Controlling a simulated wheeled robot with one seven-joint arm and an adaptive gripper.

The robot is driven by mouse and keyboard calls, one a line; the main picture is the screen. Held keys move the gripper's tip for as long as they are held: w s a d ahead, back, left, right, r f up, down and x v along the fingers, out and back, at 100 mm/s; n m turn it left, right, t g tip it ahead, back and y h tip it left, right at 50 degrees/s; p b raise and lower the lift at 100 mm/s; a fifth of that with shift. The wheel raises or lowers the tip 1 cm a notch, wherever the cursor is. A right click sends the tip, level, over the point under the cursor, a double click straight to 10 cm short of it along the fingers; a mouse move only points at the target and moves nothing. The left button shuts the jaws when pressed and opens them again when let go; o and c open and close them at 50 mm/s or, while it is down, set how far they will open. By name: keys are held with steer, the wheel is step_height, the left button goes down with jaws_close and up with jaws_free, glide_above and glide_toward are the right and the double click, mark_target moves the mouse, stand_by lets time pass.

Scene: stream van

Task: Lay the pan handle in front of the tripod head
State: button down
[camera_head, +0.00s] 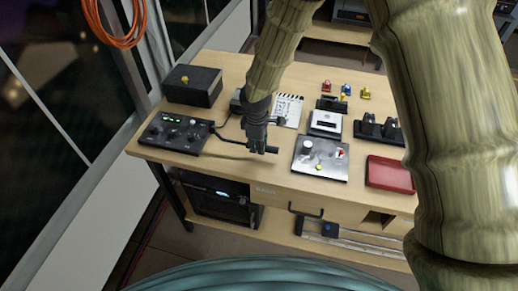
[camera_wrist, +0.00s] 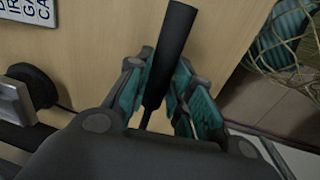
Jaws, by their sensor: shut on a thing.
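The pan handle is a dark rod with a thicker black grip; it shows in the wrist view (camera_wrist: 172,45) between my fingers and in the head view (camera_head: 271,150), sticking out beside my fingertips. My gripper (camera_head: 258,146) is shut on it, low over the front part of the table; its teal-padded fingers also show in the wrist view (camera_wrist: 160,95). I cannot tell whether the handle touches the table. A silver and black part with a round knob (camera_wrist: 38,84), likely of the tripod head, is at the wrist view's left.
A black control box (camera_head: 172,134) with a cable stands left of my gripper. A silver panel (camera_head: 320,160) and a red tray (camera_head: 389,174) lie to the right. A clapper slate (camera_head: 288,109) lies behind. Bare wood shows along the table's front edge.

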steer(key=shift+f+p, duration=0.7)
steer(key=shift+f, duration=1.05)
steer(key=shift+f, duration=0.15)
steer(key=c, duration=1.3)
jaws_free()
steer(key=shift+o, duration=0.2)
step_height(320, 180, up, 12)
steer(key=s+b, duration=0.1)
steer(key=b, duration=0.2)
steer(key=shift+s+a, duration=0.2)
steer(key=shift+s, duration=0.05)
